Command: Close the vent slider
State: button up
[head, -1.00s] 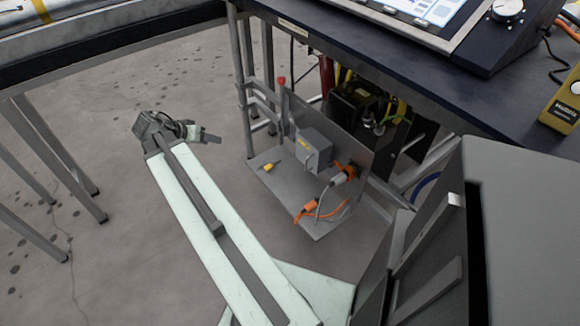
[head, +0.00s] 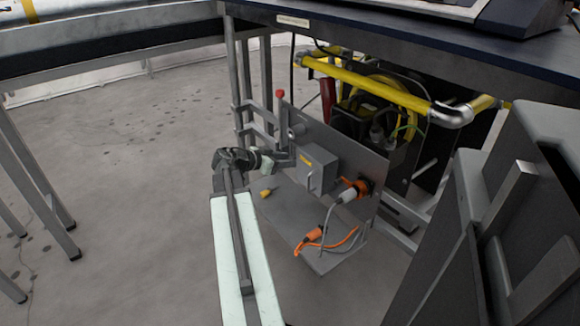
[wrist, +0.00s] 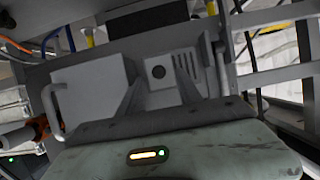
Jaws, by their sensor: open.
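An upright grey panel (head: 330,148) stands under the dark table. The vent slider seems to be the small plate with a dark round spot (wrist: 158,72) in the wrist view, beside a row of dark vent slots (wrist: 187,65). The slots show uncovered. My gripper (head: 283,161) is open at the left part of the panel in the head view.
A grey box (head: 318,168) with a handle sits on the panel right of my gripper, with an orange plug (head: 355,188) and cable. A red-topped lever (head: 280,94) stands at the panel's left edge. A yellow pipe (head: 365,84) runs above. Open floor lies left.

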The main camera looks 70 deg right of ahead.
jog(key=shift+x, duration=1.35)
grip_shut()
jog(key=shift+w, duration=0.1)
